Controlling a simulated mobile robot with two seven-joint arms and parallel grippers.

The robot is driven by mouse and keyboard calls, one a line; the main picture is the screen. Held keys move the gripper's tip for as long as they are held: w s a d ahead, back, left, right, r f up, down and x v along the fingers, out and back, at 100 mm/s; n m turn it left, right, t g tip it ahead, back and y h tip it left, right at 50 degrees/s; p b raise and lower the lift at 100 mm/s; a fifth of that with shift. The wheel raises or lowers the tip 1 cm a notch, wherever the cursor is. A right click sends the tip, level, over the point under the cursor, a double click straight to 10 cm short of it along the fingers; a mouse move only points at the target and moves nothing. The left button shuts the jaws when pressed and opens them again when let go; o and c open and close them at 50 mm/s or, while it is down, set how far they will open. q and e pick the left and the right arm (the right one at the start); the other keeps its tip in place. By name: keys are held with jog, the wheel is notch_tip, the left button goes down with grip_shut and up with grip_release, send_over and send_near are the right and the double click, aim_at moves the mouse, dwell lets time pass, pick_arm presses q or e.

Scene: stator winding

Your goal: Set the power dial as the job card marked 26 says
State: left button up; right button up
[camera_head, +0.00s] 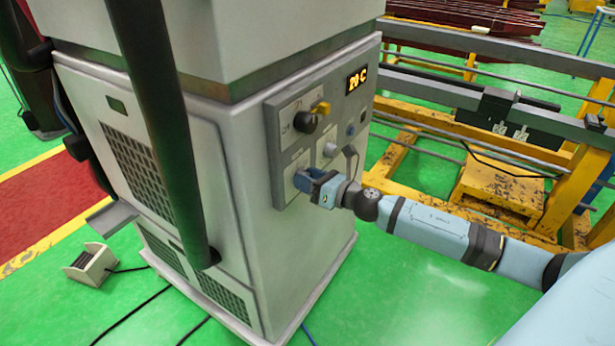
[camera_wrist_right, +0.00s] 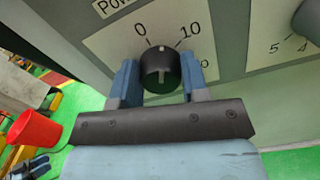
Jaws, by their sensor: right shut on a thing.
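The power dial (camera_wrist_right: 160,70) is a black round knob on a pale plate, with the numbers 0 and 10 printed above it and a partly hidden number at its right. A light pointer mark on the knob points up, between 0 and 10. My right gripper (camera_wrist_right: 158,82) has one finger on each side of the knob and is shut on it. In the head view my right gripper (camera_head: 313,184) is against the lower left of the control panel (camera_head: 284,165) and hides the dial. The job card marked 26 cannot be made out. My left gripper is not in view.
A thick dark post (camera_head: 160,110) stands before the grey cabinet (camera_head: 235,150). A yellow frame (camera_head: 415,108) is at the right. A red bucket (camera_wrist_right: 35,128) shows in the wrist view.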

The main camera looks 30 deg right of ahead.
jog(key=m+p, duration=0.2)
jog(key=m, duration=0.4)
jog(key=shift+d+m, duration=0.1)
jog(key=shift+m, duration=0.2)
jog(key=m+p, duration=0.8)
jog(key=m, duration=0.7)
jog(key=shift+f, duration=0.2)
jog(key=m+p, duration=0.2)
jog(key=m, duration=0.2)
jog(key=shift+f+m+p, duration=0.2)
jog(key=shift+m+p, duration=0.6)
jog(key=shift+m, duration=1.6)
